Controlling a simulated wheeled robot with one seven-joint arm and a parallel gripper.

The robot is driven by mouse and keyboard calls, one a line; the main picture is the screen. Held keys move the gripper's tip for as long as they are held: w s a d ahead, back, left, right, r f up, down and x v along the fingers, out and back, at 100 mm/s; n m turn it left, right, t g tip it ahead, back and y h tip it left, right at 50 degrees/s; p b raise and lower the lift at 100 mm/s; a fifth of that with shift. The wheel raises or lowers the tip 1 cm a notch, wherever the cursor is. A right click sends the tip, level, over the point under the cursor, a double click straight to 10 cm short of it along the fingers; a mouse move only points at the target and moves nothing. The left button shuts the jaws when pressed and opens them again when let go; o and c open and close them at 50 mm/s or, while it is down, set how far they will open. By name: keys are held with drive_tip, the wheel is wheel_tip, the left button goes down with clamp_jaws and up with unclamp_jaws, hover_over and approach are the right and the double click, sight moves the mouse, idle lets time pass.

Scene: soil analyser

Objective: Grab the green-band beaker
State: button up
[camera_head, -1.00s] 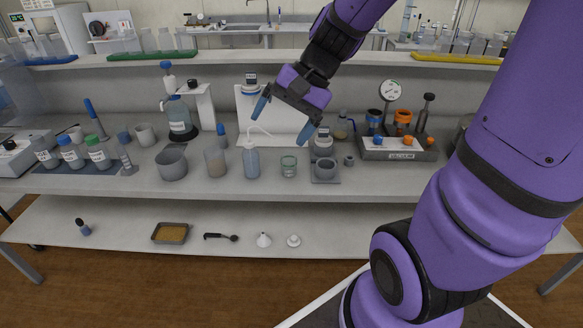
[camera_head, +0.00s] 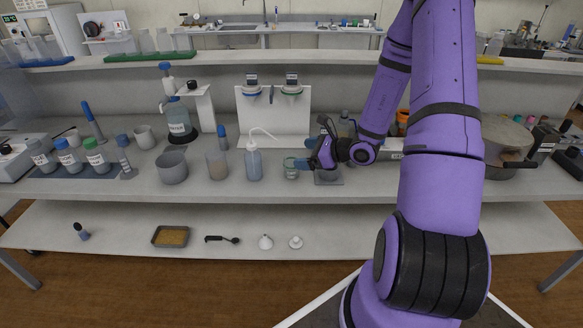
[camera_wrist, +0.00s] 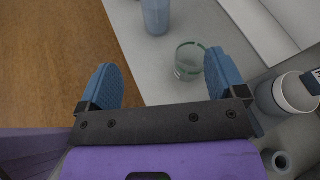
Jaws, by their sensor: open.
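The green-band beaker (camera_head: 291,171) is a small clear glass with a green band near its rim. It stands upright on the bench, just right of the wash bottle. In the wrist view the beaker (camera_wrist: 189,61) lies ahead of the blue fingertips, nearer the right finger, and not between them. My gripper (camera_head: 305,163) is low over the bench at the beaker's right side, with its fingers pointing left. In the wrist view my gripper (camera_wrist: 165,80) is open and empty. In the head view the fingers overlap the beaker's edge, so whether they touch it is unclear.
A wash bottle (camera_head: 254,161) stands close left of the beaker, with a grey-tinted cup (camera_head: 217,164) beyond it. A grey mortar-like pot (camera_wrist: 296,92) is right of my gripper. The bench's front edge (camera_wrist: 118,41) runs beside the left finger. A dispenser stand (camera_head: 273,119) is behind.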

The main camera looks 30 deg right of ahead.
sight(292, 167)
drive_tip(key=d+f+m, duration=0.1)
drive_tip(key=d+f+m+h, duration=0.1)
drive_tip(key=f, duration=0.1)
drive_tip(key=d+f+m+t+h, duration=0.1)
drive_tip(key=f, duration=0.1)
drive_tip(key=shift+s+d+f+m, duration=0.1)
drive_tip(key=shift+s+d+m, duration=0.1)
drive_tip(key=shift+d+m, duration=0.1)
drive_tip(key=x, duration=0.5)
drive_tip(key=shift+w+f, duration=0.15)
drive_tip(key=shift+w, duration=0.05)
drive_tip(key=shift+d+x, duration=0.2)
drive_tip(key=shift+x, duration=1.1)
drive_tip(key=shift+d+x, duration=0.15)
drive_tip(key=shift+x, duration=1.15)
drive_tip(key=shift+f, duration=0.15)
drive_tip(key=c, duration=1)
